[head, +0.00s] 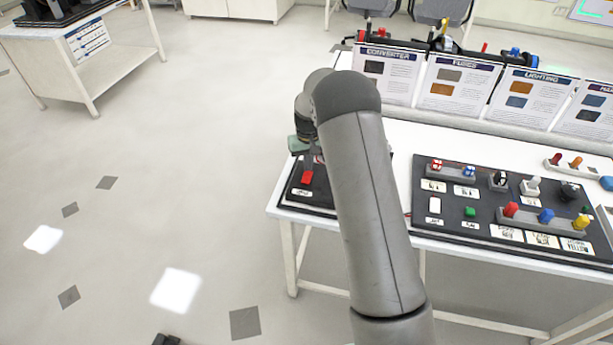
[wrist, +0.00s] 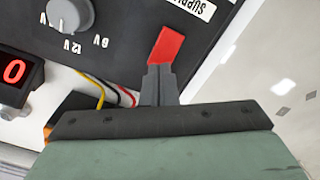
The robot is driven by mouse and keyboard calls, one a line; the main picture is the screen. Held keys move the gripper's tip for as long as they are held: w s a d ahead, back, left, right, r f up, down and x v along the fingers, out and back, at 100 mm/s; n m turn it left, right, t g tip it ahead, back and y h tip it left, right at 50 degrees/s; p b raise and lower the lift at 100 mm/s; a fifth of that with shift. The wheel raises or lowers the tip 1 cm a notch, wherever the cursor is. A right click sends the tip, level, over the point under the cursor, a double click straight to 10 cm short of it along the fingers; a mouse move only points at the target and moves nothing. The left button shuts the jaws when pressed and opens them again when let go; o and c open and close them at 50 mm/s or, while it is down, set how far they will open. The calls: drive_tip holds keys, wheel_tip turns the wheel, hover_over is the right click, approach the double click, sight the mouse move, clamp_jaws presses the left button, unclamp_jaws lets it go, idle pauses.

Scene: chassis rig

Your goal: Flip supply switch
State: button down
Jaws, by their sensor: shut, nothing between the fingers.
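The red supply switch (wrist: 167,46) is in the upper middle of the wrist view, on a black panel (wrist: 120,50) near a white label (wrist: 195,8) that partly reads "SUPPLY". My gripper (wrist: 158,72) has its grey fingers shut and empty, with the tips right at the lower end of the red switch. I cannot tell whether they touch it. In the head view the red switch (head: 307,177) shows just below my gripper (head: 309,164), left of my arm. My arm hides much of that panel in the head view.
The wrist view shows a grey voltage knob (wrist: 70,15), a red display reading 0 (wrist: 14,72) and red, black and yellow wires (wrist: 98,90). In the head view a second black panel (head: 480,185) with several switches lies right of my arm. Printed cards (head: 455,82) stand behind.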

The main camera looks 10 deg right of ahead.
sight(308, 173)
drive_tip(key=shift+f+b, duration=0.65)
drive_tip(key=shift+f, duration=0.35)
drive_tip(key=shift+r, duration=0.1)
idle(0.3)
drive_tip(key=shift+r+p, duration=1.65)
drive_tip(key=shift+r, duration=1.8)
drive_tip(key=shift+r, duration=0.1)
drive_tip(key=s+r, duration=0.5)
drive_tip(key=s, duration=0.4)
drive_tip(key=s+r, duration=0.6)
drive_tip(key=s, duration=0.4)
drive_tip(key=s+r, duration=0.5)
drive_tip(key=s, duration=0.4)
drive_tip(key=s+f, duration=0.2)
drive_tip(key=s, duration=0.9)
wheel_tip(308, 173, down, 17)
drive_tip(key=b, duration=1.6)
drive_tip(key=shift+s+d+m, duration=0.15)
drive_tip(key=shift+s+m, duration=0.15)
drive_tip(key=shift+m, duration=0.1)
